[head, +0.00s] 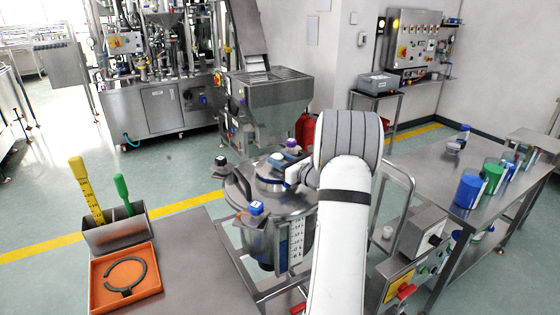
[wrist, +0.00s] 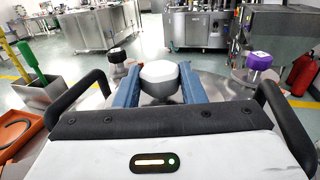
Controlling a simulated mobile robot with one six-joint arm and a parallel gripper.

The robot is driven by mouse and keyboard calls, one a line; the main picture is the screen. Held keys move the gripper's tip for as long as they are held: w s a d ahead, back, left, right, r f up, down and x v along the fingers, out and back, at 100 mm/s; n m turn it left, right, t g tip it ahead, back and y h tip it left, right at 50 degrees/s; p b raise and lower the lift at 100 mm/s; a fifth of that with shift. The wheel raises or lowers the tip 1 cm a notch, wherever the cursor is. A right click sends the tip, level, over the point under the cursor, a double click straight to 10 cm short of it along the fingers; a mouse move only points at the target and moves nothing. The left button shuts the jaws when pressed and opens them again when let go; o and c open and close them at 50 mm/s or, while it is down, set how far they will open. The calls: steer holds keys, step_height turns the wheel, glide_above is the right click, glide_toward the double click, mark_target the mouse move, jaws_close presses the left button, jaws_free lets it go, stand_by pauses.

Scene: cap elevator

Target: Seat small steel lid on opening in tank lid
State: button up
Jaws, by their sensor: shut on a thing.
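The tank (head: 262,245) is a round steel vessel in the middle of the head view, with a broad steel tank lid (head: 290,205) on top. My gripper (wrist: 158,85) has two blue fingers, shut on the pale knob (wrist: 158,71) of the small steel lid (wrist: 160,91). In the head view my gripper (head: 284,170) is over the tank lid, and my arm hides part of it. The small lid is low over the middle of the tank lid. The opening is mostly hidden, so I cannot tell whether the small lid touches its rim.
Black (head: 221,160), blue (head: 256,208) and purple (head: 291,143) knobs stand around the tank lid. An orange tray (head: 103,302) with a dark ring and a steel bin (head: 118,236) are at left. A steel table (head: 425,180) with jars is at right.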

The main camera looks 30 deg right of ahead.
steer(key=shift+f, duration=0.5)
steer(key=o, duration=1.2)
steer(key=shift+s, duration=0.1)
steer(key=shift+r, duration=0.1)
steer(key=shift+w+r+p, duration=0.2)
steer(key=shift+r+p, duration=0.1)
steer(key=shift+r, duration=0.35)
steer(key=shift+r+p, duration=1.2)
steer(key=shift+r, duration=1.8)
